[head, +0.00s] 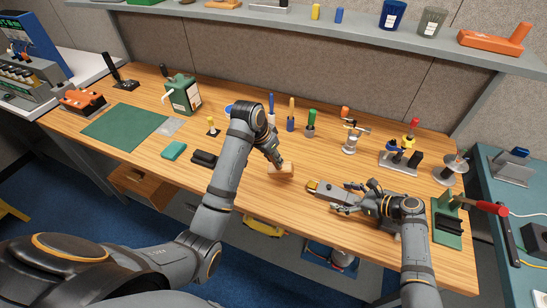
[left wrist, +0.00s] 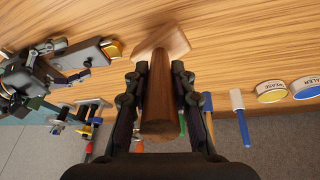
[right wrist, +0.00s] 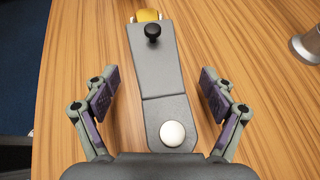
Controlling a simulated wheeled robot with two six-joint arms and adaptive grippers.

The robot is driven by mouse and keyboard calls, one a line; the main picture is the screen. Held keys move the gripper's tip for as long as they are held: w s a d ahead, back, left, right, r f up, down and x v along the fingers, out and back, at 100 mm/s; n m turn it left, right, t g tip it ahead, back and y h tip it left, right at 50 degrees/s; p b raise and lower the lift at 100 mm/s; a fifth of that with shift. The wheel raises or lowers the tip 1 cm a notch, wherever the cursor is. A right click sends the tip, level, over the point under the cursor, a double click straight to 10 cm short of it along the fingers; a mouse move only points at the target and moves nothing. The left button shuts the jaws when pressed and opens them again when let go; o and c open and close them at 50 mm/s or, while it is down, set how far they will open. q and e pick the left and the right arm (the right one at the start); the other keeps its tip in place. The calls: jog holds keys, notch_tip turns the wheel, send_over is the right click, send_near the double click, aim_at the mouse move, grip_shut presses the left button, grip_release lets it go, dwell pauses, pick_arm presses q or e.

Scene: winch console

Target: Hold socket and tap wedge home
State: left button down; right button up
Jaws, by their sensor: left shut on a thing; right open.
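My left gripper (head: 274,156) is shut on the handle of a wooden mallet (left wrist: 159,105). The mallet's head (head: 281,169) shows at the handle's end, over the front middle of the bench. The grey tapered socket (head: 329,191) lies to the right of the mallet head, apart from it. A yellow block, apparently the wedge (right wrist: 147,15), shows at the socket's far end, and a black knob and a white round button sit on its top. My right gripper (right wrist: 158,95) is open, with one finger on each side of the socket and gaps between.
The wooden bench (head: 235,125) carries several upright coloured tools behind the left gripper. Metal fixtures (head: 400,160) stand at the back right. A green stand with a red handle (head: 485,207) is right of my right arm. A green canister (head: 183,95) stands at the left.

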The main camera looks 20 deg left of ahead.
jog(key=c, duration=1.1)
jog(key=shift+c, duration=0.2)
pick_arm(q)
jog(key=shift+w, duration=0.3)
jog(key=w+d+r+m+g+y, duration=0.2)
jog(key=w+d+m+g, duration=0.1)
jog(key=w+d+m, duration=0.2)
jog(key=shift+w+d+r+m, duration=0.15)
jog(key=shift+w+m, duration=0.15)
jog(key=shift+w, duration=0.35)
